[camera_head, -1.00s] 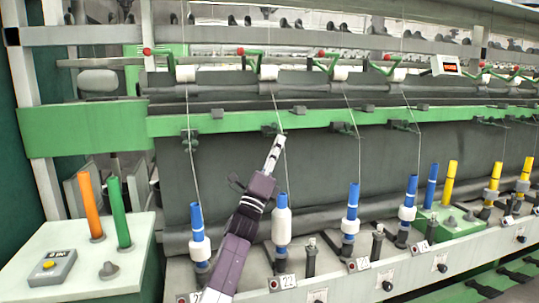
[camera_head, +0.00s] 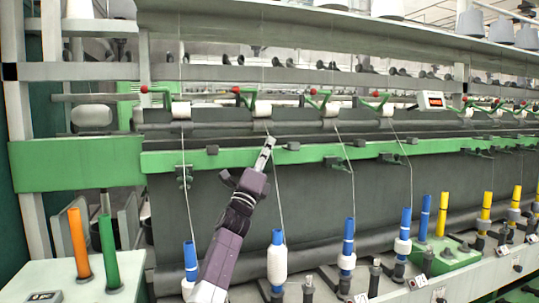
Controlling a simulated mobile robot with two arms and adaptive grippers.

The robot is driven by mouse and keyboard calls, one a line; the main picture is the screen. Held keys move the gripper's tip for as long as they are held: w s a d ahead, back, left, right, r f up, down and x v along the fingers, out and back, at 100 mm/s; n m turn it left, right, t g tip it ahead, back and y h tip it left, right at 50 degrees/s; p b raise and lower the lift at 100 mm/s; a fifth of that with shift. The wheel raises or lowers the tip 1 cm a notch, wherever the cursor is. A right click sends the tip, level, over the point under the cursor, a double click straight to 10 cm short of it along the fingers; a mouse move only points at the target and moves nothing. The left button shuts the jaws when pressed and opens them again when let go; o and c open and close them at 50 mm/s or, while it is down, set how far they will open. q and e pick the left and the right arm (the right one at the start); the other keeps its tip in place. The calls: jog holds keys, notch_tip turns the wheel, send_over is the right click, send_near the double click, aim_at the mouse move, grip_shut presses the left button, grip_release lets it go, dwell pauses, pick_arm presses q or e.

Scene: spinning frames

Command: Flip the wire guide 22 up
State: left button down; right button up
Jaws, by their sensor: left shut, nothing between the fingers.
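My left gripper (camera_head: 266,150) is shut with nothing held. Its fingertips are in front of the green rail (camera_head: 320,152), near the rail's top edge, above the blue-and-white bobbin (camera_head: 277,262) of the spindle labelled 22 in the earlier frame. The wire guide 22 is at this part of the rail, but my fingers cover it. I cannot tell its angle or whether I touch it. A thread (camera_head: 278,200) runs from the bobbin up past my fingertips. My right gripper is not in view.
Neighbouring wire guides hang below the rail at left (camera_head: 184,176) and right (camera_head: 337,164). Red-tipped green levers (camera_head: 243,97) sit above. Several bobbins stand along the machine front. A white table (camera_head: 95,285) with an orange and a green tube is at lower left.

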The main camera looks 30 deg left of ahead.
pick_arm(q)
jog(key=shift+w+a+r, duration=0.3)
jog(key=shift+r, duration=0.05)
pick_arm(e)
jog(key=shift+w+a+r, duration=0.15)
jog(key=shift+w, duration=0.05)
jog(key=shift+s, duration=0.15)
